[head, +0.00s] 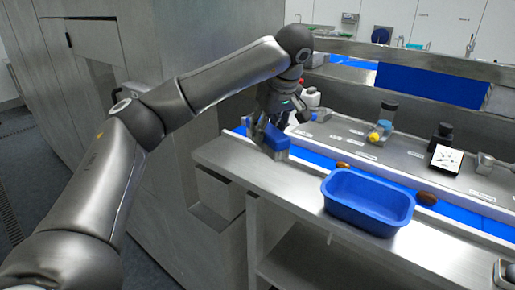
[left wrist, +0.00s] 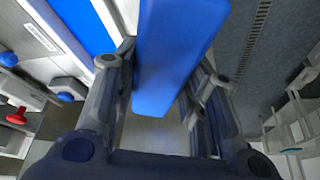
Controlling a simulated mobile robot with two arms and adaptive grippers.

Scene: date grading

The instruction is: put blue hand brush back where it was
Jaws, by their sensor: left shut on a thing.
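The blue hand brush (head: 270,137) is held in my left gripper (head: 268,124), over the left end of the steel worktable. Its blue body has a paler grey lower part in the head view. In the left wrist view the long blue back of the brush (left wrist: 175,50) lies between the two fingers of my left gripper (left wrist: 166,75), which are shut on it. I cannot tell whether the brush touches the table.
A blue tub (head: 368,224) stands on the worktable (head: 290,185) front edge. Behind runs a blue belt (head: 465,212) with brown dates (head: 427,198). A labelled steel ledge (head: 400,158) beyond holds a jar (head: 387,112), a dark object (head: 441,137) and a tablet (head: 446,159). The table between brush and tub is bare.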

